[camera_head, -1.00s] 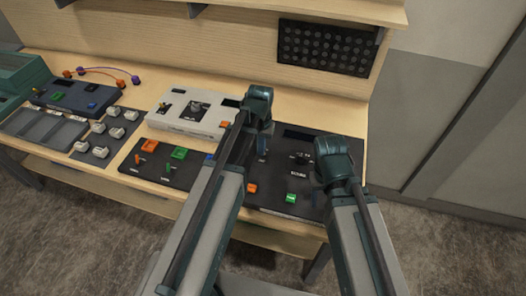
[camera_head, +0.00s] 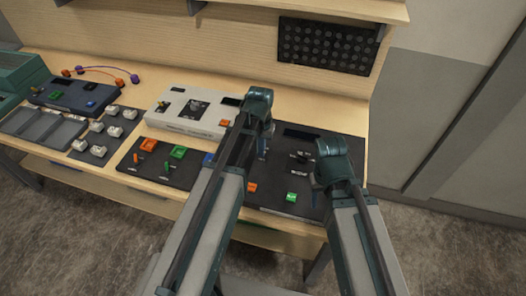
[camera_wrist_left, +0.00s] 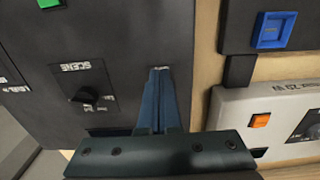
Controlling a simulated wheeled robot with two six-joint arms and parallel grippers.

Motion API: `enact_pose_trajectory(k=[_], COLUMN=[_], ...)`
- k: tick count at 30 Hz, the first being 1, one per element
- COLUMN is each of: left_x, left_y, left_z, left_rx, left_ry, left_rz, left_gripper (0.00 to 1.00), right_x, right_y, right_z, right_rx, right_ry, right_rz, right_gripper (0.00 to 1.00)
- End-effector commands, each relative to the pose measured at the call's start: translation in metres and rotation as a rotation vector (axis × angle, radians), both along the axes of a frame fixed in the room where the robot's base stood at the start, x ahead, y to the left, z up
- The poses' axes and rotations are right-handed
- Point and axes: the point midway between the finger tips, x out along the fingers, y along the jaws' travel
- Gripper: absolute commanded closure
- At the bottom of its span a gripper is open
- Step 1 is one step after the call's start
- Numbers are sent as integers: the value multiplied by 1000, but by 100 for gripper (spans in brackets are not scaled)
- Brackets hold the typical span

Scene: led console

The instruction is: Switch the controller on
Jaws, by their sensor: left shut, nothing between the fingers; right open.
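A black console panel (camera_head: 275,206) lies on the right of the bench, with an orange button (camera_head: 252,187), a green button (camera_head: 291,197) and a black SCENE knob (camera_head: 301,157). In the left wrist view the knob (camera_wrist_left: 86,97) is left of my fingers. My left gripper (camera_head: 263,152) is over this panel; its blue fingers (camera_wrist_left: 159,76) are shut and empty, their tips by a small white label. They hide what lies right beneath them, and contact cannot be told. My right gripper (camera_head: 314,192) is open at the panel's right side; its fingers are partly hidden.
A white device (camera_head: 190,118) stands behind and left. Another black panel (camera_head: 165,168) with green, orange and blue buttons is to the left. White switches, grey trays (camera_head: 42,127) and a dark blue box (camera_head: 75,97) are farther left. A shelf overhangs above.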

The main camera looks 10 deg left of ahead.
Motion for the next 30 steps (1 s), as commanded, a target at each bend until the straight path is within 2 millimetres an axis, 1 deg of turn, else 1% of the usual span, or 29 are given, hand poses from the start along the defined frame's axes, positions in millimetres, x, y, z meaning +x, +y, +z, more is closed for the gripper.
enact_pose_trajectory(k=[1, 13, 30], left_x=[0, 0, 3], left_y=[0, 0, 0], left_z=[-3, -14, -14], left_rx=[0, 0, 0], left_ry=[0, 0, 0], left_rz=[0, 0, 0], left_gripper=[100, 100, 100], right_x=[0, 0, 0], right_y=[0, 0, 0], right_z=[-3, -14, -14], right_rx=[0, 0, 0], right_ry=[0, 0, 0], right_rz=[0, 0, 0], right_gripper=[50, 50, 50])
